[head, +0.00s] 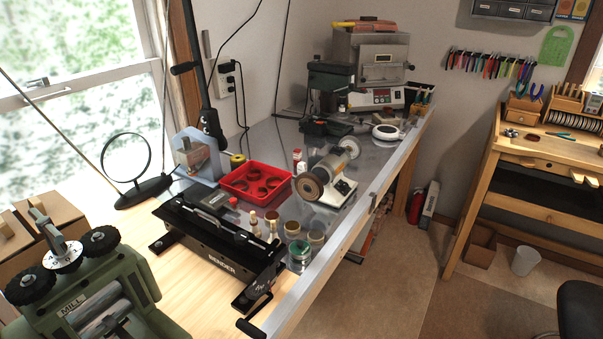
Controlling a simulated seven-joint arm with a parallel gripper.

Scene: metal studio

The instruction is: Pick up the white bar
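I cannot make out a clear white bar. The bench's long front edge (345,215) is a pale straight strip. My gripper is not in view.
The bench holds a black bender (222,262), a red tray (236,184) with dark rings, a grinder (333,172), several jars (300,250) and a kiln (385,55). A green mill (100,295) stands at front left. Bare floor (400,280) lies right of the bench.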

